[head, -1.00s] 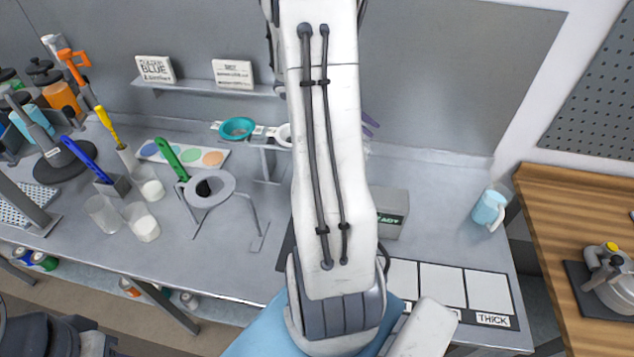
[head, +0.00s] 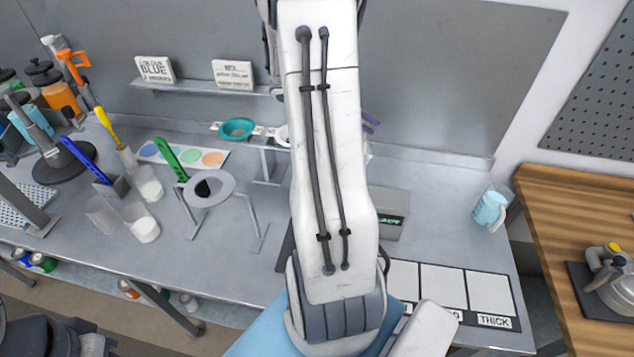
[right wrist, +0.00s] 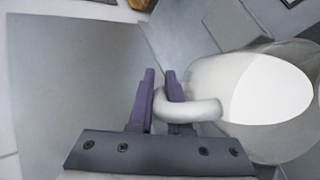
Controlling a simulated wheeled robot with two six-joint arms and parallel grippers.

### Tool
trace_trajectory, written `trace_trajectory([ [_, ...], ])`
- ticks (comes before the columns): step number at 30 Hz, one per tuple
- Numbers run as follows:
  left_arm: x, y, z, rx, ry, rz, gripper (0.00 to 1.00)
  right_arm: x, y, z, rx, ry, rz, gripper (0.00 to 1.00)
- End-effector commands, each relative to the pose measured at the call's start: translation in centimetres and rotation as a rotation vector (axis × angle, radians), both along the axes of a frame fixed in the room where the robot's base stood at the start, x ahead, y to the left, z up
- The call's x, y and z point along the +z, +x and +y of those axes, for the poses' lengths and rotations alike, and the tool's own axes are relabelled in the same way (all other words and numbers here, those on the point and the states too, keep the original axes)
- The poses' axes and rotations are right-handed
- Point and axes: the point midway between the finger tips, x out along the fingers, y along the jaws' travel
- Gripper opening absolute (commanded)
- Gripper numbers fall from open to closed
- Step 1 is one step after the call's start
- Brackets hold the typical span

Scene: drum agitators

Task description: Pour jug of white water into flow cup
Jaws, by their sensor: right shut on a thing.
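A white jug (right wrist: 265,95) shows in the right wrist view with white liquid inside. My right gripper (right wrist: 160,85) has its purple fingers around the jug's curved white handle (right wrist: 190,108) and is shut on it. In the head view, my right arm hides most of this gripper and the jug; only purple finger parts (head: 370,120) show beside the arm. A grey ring-topped stand (head: 225,187) with a dark opening stands left of my arm; it looks like the flow cup's stand. The jug is right of it. My left gripper is not in view.
Clear beakers (head: 145,228), a green-handled tool (head: 172,160) and a blue-handled tool (head: 80,160) crowd the left bench. A teal strainer (head: 238,128) sits behind. A light-blue mug (head: 490,210) stands far right. The bench between mug and grey box (head: 390,212) is clear.

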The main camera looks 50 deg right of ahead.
Motion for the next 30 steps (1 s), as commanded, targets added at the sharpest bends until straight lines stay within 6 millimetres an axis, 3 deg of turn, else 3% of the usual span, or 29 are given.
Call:
trace_trajectory([
  [11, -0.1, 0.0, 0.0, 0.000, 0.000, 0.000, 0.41, 0.2, 0.0, 0.0, 0.001, -0.010, 0.001, 0.00],
  [19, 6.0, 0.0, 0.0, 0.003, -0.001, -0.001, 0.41, -1.1, -0.2, -1.4, -0.004, 0.242, -0.008, 0.00],
  [25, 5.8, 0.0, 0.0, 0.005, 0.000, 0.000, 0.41, -2.4, -0.1, -1.6, 0.001, 0.281, -0.012, 0.00],
  [30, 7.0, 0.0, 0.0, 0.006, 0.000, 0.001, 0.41, -2.7, -0.1, -2.0, -0.002, 0.319, -0.014, 0.00],
])
